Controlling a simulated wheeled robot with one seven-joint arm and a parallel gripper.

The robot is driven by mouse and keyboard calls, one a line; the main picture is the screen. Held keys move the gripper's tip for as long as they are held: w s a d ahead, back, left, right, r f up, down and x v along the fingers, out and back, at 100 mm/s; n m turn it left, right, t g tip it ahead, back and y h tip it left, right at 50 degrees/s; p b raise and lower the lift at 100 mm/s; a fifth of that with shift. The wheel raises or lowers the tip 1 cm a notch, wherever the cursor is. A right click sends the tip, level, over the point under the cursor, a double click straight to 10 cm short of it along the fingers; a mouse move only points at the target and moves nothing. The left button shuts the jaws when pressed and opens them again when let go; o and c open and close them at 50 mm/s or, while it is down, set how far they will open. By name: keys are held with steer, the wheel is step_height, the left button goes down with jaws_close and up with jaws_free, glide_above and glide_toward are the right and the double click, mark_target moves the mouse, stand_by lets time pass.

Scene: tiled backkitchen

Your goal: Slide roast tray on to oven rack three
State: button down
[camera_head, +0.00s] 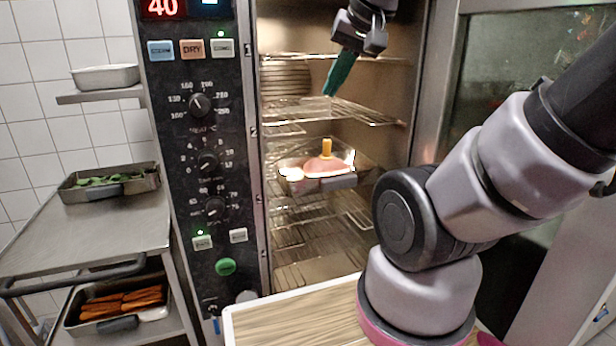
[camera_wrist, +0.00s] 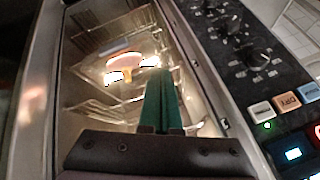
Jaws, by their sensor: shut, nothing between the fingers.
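The roast tray (camera_head: 350,182) sits inside the open oven, on a middle rack. It holds a pink roast (camera_head: 325,165) with a yellow upright piece, and pale items beside it. Its dark front handle faces outward. In the wrist view the roast (camera_wrist: 122,62) shows beyond my fingers. My gripper (camera_head: 328,94) is shut and empty, its green fingers pointing down, in the oven opening above the tray and apart from it. In the wrist view my gripper (camera_wrist: 160,72) has both green fingers together. I cannot read the rack numbers clearly.
The control panel (camera_head: 205,150) borders the opening. A steel trolley (camera_head: 90,235) at left holds a tray of greens (camera_head: 110,186) and a carrot tray (camera_head: 120,305).

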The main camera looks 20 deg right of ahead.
steer(key=w+d+f+n+g+h, duration=0.2)
steer(key=w+d+f+g, duration=0.3)
steer(key=w+f, duration=0.45)
steer(key=n+g, duration=0.2)
glide_toward(341, 185)
steer(key=s+r, duration=0.1)
steer(key=s, duration=0.5)
steer(key=w+f, duration=0.1)
steer(key=f, duration=0.2)
steer(key=w+f, duration=0.1)
steer(key=f, duration=0.3)
steer(key=w+f, duration=0.1)
steer(key=f, duration=0.2)
steer(key=shift+w+a+f, duration=0.1)
steer(key=shift+a+f, duration=0.05)
steer(key=shift+a, duration=0.1)
steer(key=shift+w, duration=0.55)
steer(key=w, duration=1.2)
steer(key=shift+w+a, duration=0.2)
